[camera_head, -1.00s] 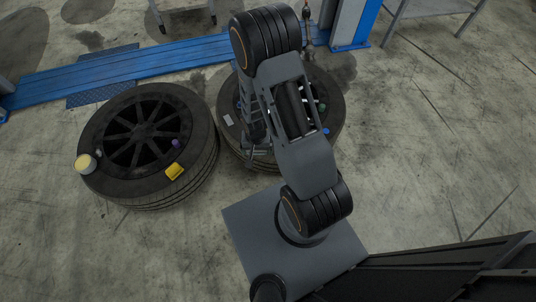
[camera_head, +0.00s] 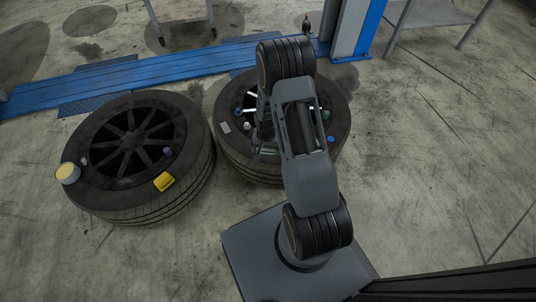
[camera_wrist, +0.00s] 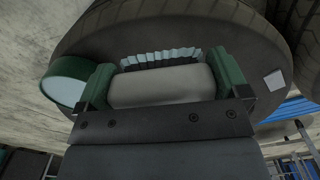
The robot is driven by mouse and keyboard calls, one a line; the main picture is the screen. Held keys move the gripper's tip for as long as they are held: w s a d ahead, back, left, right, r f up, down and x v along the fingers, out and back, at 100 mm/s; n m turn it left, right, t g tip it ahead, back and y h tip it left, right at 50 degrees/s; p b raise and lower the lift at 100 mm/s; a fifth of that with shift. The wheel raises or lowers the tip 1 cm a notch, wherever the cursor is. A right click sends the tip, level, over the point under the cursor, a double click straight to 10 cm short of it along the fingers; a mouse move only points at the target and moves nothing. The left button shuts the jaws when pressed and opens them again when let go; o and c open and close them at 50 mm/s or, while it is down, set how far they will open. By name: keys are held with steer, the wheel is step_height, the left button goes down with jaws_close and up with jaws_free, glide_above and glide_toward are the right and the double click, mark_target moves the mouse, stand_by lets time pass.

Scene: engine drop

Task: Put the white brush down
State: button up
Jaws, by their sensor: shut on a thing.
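The white brush (camera_wrist: 160,87) lies crosswise between the green fingers of my gripper (camera_wrist: 163,82) in the wrist view. It has a pale rounded body and a row of pale bristles on the far side. My gripper is shut on it. A dark tyre sidewall (camera_wrist: 150,35) lies behind the brush; I cannot tell whether the brush touches it. In the head view my gripper (camera_head: 265,148) is over the near left part of the right tyre (camera_head: 232,152), and my arm hides much of it. The brush cannot be made out there.
A round green item with a pale face (camera_wrist: 66,84) is beside the left finger. A pale card (camera_head: 225,127) and small items lie on the right tyre. The left tyre (camera_head: 100,200) bears a yellow-topped jar (camera_head: 68,173) and yellow box (camera_head: 164,181). Blue lift rails (camera_head: 130,72) run behind.

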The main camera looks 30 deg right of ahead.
mark_target(268, 151)
steer(key=shift+w+d+f+b, duration=0.25)
steer(key=shift+w+d+f, duration=0.15)
steer(key=shift+f, duration=0.25)
steer(key=shift+w+d+f+b, duration=0.25)
steer(key=shift+w+f, duration=0.15)
steer(key=shift+f, duration=0.2)
steer(key=shift+w+d+f+b, duration=0.1)
steer(key=shift+f+b, duration=0.45)
steer(key=shift+f, duration=0.3)
steer(key=shift+w+d+f+b, duration=0.1)
steer(key=shift+f+b, duration=0.4)
steer(key=shift+f, duration=0.35)
steer(key=shift+f, duration=0.15)
steer(key=o, duration=0.5)
